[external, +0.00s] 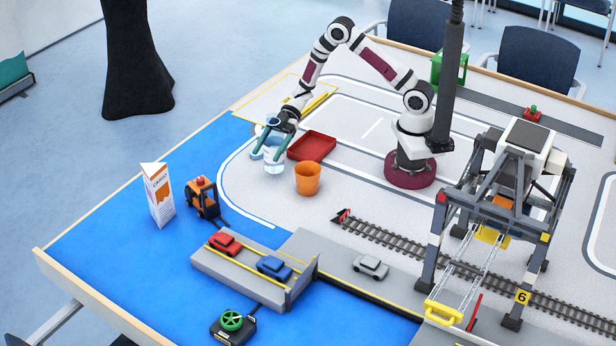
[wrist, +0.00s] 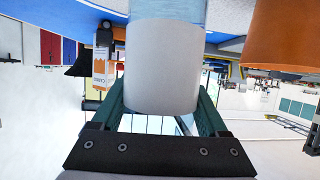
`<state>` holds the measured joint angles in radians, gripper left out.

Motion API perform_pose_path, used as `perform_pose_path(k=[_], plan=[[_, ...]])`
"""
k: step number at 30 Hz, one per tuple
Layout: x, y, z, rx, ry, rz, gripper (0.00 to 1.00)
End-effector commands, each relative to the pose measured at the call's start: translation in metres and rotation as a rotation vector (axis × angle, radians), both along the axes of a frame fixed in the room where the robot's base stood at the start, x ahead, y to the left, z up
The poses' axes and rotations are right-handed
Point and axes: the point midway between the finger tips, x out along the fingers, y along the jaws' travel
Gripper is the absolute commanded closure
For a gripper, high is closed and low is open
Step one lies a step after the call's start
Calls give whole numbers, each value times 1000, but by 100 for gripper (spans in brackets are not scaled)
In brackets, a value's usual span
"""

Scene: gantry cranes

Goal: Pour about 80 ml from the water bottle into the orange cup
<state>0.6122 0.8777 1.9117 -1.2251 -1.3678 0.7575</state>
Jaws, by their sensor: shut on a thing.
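The water bottle (external: 274,160) is clear with a pale label and looks roughly upright in the external view. My gripper (external: 271,155) is shut around it with teal fingers. In the wrist view the bottle (wrist: 162,65) stands between the fingers of my gripper (wrist: 162,110), its pale label filling the middle. The orange cup (external: 308,179) stands upright on the table just right of and in front of the bottle, apart from it. Part of the cup (wrist: 285,35) shows at the upper right of the wrist view. The water level and the cup's inside are hard to make out.
A red tray (external: 312,146) lies behind the cup. An orange forklift (external: 203,199) and a white-orange carton (external: 158,195) stand to the left. A grey ramp with toy cars (external: 255,270) is in front. A gantry crane (external: 500,215) stands right. Table around the cup's front is clear.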

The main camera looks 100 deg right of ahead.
Motion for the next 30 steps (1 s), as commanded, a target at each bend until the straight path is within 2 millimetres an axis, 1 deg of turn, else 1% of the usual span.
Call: perform_pose_path(k=[3, 6, 19, 30], plan=[[-12, 9, -9, 10, 5, 76, 95], [-16, 12, -11, 13, 5, 101, 95], [-16, 12, -11, -15, -15, 99, 95], [-16, 11, -10, -167, -130, 99, 95]])
